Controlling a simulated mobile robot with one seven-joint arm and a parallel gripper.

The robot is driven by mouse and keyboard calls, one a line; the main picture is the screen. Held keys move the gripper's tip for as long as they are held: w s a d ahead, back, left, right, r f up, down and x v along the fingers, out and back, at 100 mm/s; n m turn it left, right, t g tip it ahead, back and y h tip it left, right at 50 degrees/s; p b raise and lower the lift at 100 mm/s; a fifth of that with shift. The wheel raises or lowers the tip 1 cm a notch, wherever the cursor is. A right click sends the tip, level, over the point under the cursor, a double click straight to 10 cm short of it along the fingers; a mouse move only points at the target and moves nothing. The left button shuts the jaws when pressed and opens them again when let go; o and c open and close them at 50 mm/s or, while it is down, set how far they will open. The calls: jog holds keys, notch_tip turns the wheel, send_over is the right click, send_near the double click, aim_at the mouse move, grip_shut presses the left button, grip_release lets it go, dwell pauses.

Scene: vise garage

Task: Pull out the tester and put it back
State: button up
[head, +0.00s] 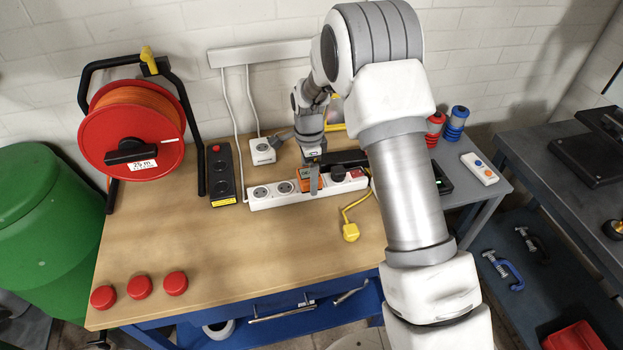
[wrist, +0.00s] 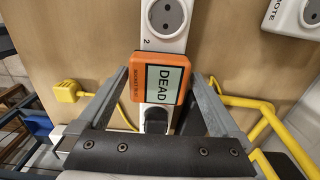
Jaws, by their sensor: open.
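The orange tester (head: 303,184) sits on the white power strip (head: 289,199) on the workbench, partly hidden by my gripper in the head view. In the wrist view the tester (wrist: 160,79) shows a screen reading "DEAD". It covers a socket of the strip (wrist: 166,44), below the socket marked 2. My gripper (head: 312,170) is above the tester. In the wrist view its two fingers (wrist: 166,82) are open, one on each side of the tester. I cannot tell whether they touch it.
A black plug (wrist: 155,121) sits in the strip just below the tester. A yellow plug (head: 350,232) and cord lie in front. The bench front is mostly clear.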

jog(key=shift+s, duration=0.1)
dwell(0.7)
grip_shut()
dwell(0.4)
jog(key=shift+r, duration=0.15)
jog(key=shift+r+p, duration=1.7)
jog(key=shift+r, duration=1.2)
